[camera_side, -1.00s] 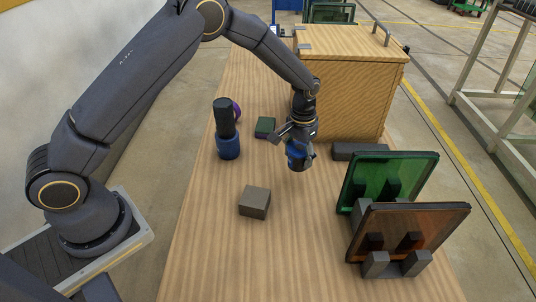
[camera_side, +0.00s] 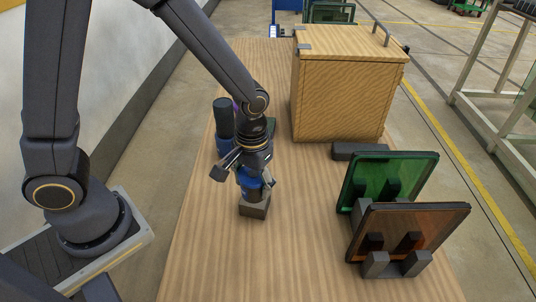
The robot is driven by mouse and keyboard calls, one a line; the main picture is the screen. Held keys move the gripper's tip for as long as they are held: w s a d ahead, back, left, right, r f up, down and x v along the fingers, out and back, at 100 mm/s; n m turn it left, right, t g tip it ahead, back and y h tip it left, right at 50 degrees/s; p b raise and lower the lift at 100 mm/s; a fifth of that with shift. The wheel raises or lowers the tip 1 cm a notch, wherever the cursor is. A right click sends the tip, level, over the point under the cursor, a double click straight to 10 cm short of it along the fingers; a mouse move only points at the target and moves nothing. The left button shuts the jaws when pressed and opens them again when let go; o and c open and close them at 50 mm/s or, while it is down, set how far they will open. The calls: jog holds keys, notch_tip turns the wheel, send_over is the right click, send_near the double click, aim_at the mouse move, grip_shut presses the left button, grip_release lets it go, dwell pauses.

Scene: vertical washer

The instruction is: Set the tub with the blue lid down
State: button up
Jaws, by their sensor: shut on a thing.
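My gripper (camera_side: 254,172) is shut on the tub with the blue lid (camera_side: 250,184) and points down. The blue lid shows between the fingers, and the tub's dark lower part shows below it. The tub is directly over the small grey block (camera_side: 254,211) on the wooden table, looking upright. Tub and block overlap in the picture, so I cannot tell whether they touch or a small gap is left.
A dark cylinder with a blue base (camera_side: 223,120) stands left of my gripper, partly hidden. A wooden cabinet (camera_side: 340,95) stands at the back right. Green (camera_side: 393,178) and brown (camera_side: 412,231) panels stand in holders. The front table (camera_side: 265,262) is clear.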

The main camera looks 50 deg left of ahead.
jog(key=s+d+r+m, duration=0.1)
jog(key=s+d+m, duration=0.15)
jog(key=s, duration=0.35)
jog(key=s+d+m, duration=0.1)
jog(key=s+d, duration=0.3)
jog(key=s, duration=0.3)
jog(key=w+d+f, duration=0.2)
jog(key=w+f, duration=0.1)
jog(key=w+d+f, duration=0.3)
jog(key=w, duration=0.1)
jog(key=w+d+f, duration=0.3)
jog(key=w, duration=0.1)
jog(key=shift+w, duration=0.15)
jog(key=shift+w+d+f, duration=0.1)
jog(key=shift+w+f, duration=0.05)
jog(key=shift+f, duration=0.8)
jog(key=shift+w+d+f, duration=0.1)
jog(key=shift+f, duration=0.8)
jog(key=shift+f, duration=0.1)
jog(key=o, duration=1.3)
jog(key=shift+o, duration=0.2)
